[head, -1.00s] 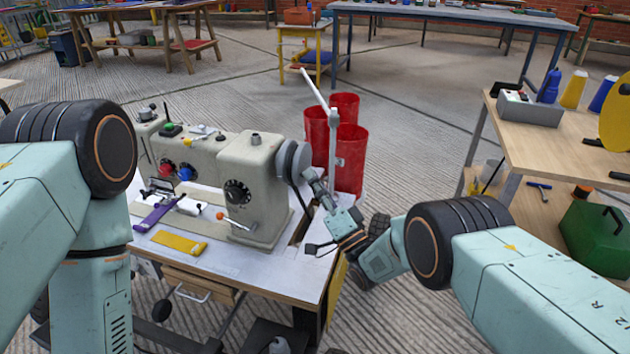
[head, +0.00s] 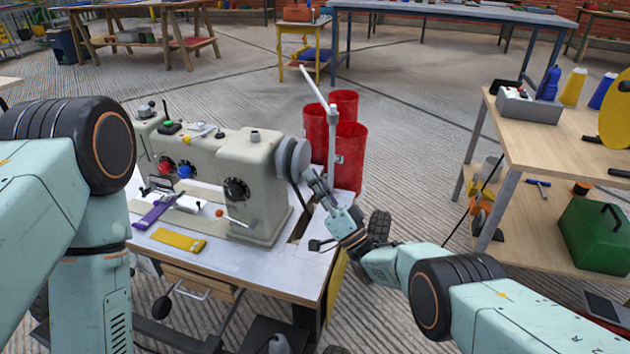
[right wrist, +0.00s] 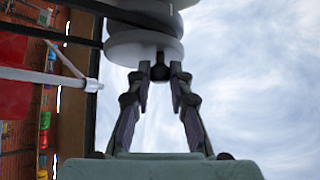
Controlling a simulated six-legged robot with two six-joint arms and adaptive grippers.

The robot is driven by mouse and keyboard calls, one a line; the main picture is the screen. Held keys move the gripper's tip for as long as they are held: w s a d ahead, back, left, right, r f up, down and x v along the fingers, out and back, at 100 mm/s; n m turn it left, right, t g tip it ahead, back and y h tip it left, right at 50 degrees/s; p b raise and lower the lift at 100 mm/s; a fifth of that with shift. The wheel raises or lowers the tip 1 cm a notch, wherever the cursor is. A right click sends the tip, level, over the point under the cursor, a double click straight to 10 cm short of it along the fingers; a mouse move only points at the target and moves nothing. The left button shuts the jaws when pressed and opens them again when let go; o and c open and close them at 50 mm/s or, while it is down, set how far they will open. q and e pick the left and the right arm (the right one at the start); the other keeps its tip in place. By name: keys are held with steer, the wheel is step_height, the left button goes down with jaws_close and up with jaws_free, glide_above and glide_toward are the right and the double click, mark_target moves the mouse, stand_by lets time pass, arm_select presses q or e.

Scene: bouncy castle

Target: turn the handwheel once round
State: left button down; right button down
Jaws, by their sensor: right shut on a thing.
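The handwheel (head: 298,160) is a grey round disc on the right end of the beige sewing machine (head: 257,180) in the head view. In the right wrist view the handwheel (right wrist: 145,46) is pale and fills the top middle. My right gripper (head: 308,176) reaches up to its lower right side. In the right wrist view my right gripper (right wrist: 160,80) has its fingertips closed around a small dark knob (right wrist: 160,71) at the wheel's face. The wheel's turn angle is hard to tell. My left arm stands at the left; its gripper is out of view.
The white machine table (head: 240,262) carries a yellow strip (head: 178,240) and a purple strip (head: 158,212). Red bins (head: 346,155) and a pale post (head: 331,135) stand close behind the handwheel.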

stand_by(0.5)
steer(key=c, duration=1.2)
jaws_free()
steer(key=shift+f, duration=0.1)
steer(key=v, duration=1.2)
